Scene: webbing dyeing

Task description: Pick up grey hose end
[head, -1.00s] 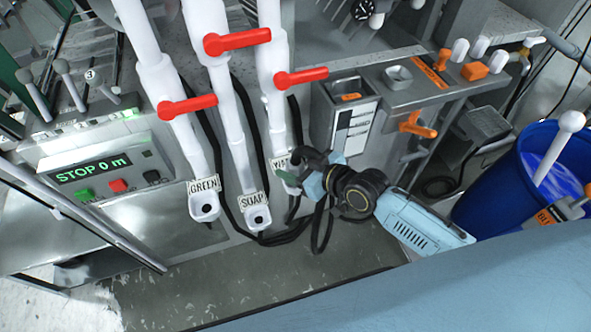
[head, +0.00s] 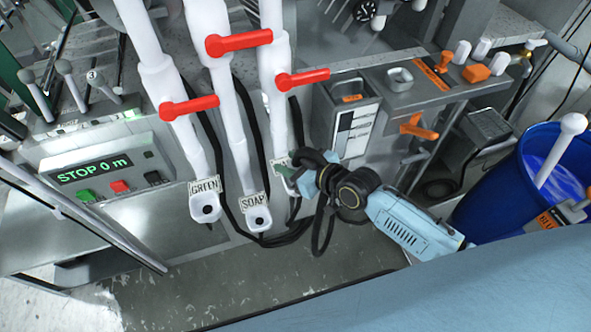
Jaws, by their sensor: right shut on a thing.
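My right gripper (head: 294,182) is at the lower end of the third white pipe (head: 278,112), low in the middle of the head view. It is shut on a small dark grey-green piece (head: 292,173), which I take to be the grey hose end. Its wrist and fingers cover much of that piece, so its full shape is hidden. Black hose (head: 318,238) loops around and below the gripper. My left gripper is not in view.
White pipes with red levers (head: 238,41) end at the GREEN label (head: 204,187) and SOAP label (head: 254,201). A control box (head: 105,172) reads STOP 0 m. A blue drum (head: 500,190) stands right. Grey floor (head: 250,278) below the pipes is clear.

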